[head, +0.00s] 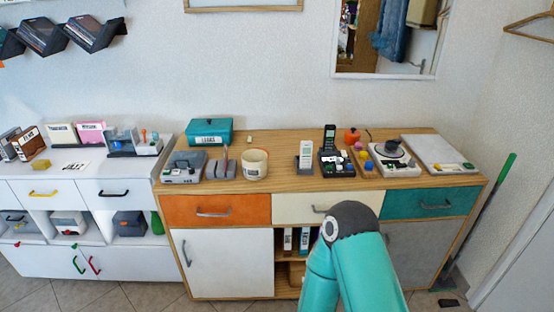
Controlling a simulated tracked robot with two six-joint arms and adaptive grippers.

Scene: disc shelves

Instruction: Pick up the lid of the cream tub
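The cream tub (255,165) stands upright on the wooden top of the sideboard, left of its middle and close to the front edge. It is a short round pot with a pale top. At this size I cannot tell whether the pale top is a lid or the open mouth of the tub. A turquoise arm of mine rises from the bottom edge, right of the middle, well away from the tub. Neither of my grippers shows in the view.
A grey device (185,166) stands left of the tub and a teal box (210,131) behind it. A white handset (305,156) stands to the right, with open wood between. A turntable (389,156) and white board (438,152) fill the right end.

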